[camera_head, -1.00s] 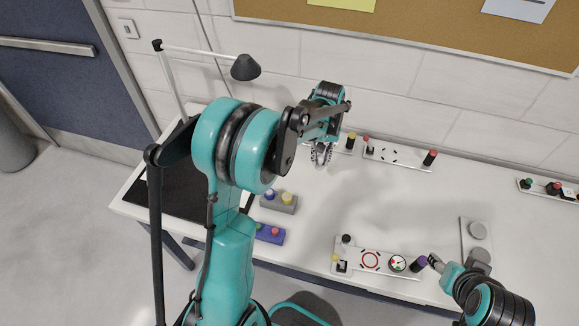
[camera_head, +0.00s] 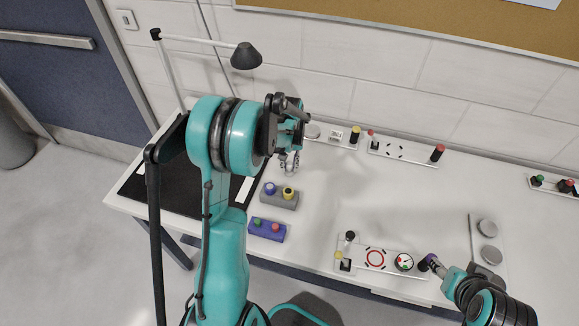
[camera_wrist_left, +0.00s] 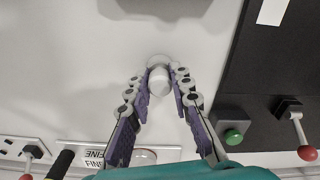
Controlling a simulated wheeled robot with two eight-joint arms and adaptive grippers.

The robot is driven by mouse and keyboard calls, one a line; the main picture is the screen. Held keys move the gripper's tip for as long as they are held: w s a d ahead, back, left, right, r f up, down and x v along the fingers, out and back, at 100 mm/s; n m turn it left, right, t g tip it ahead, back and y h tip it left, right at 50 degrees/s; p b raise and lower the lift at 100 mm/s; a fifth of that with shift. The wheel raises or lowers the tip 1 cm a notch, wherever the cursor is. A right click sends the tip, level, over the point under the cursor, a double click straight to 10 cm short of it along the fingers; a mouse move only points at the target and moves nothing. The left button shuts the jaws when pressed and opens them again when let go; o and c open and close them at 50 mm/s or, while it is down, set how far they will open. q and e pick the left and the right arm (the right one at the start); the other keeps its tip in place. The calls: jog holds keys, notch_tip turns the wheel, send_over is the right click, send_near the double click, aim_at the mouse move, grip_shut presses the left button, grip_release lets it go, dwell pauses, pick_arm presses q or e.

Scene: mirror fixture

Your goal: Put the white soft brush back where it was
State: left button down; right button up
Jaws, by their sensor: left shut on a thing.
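My left gripper (camera_head: 289,163) is over the white table behind the grey block, right of the black mat. In the left wrist view its purple-padded fingers (camera_wrist_left: 160,84) are shut on a white rounded piece, which I take to be the white soft brush (camera_wrist_left: 157,80). Only its end and a pale round part show between the fingertips. I cannot tell whether it touches the table.
The back strip (camera_head: 312,131) has a pale disc and a label. A lamp (camera_head: 246,56) overhangs the left. The middle table is clear.

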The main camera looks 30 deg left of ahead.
pick_arm(q)
jog(key=shift+r, duration=0.1)
jog(key=c, duration=1.8)
grip_release()
jog(key=shift+f, duration=0.2)
jog(key=o, duration=0.4)
jog(key=shift+o, duration=0.2)
jog(key=shift+r, duration=0.1)
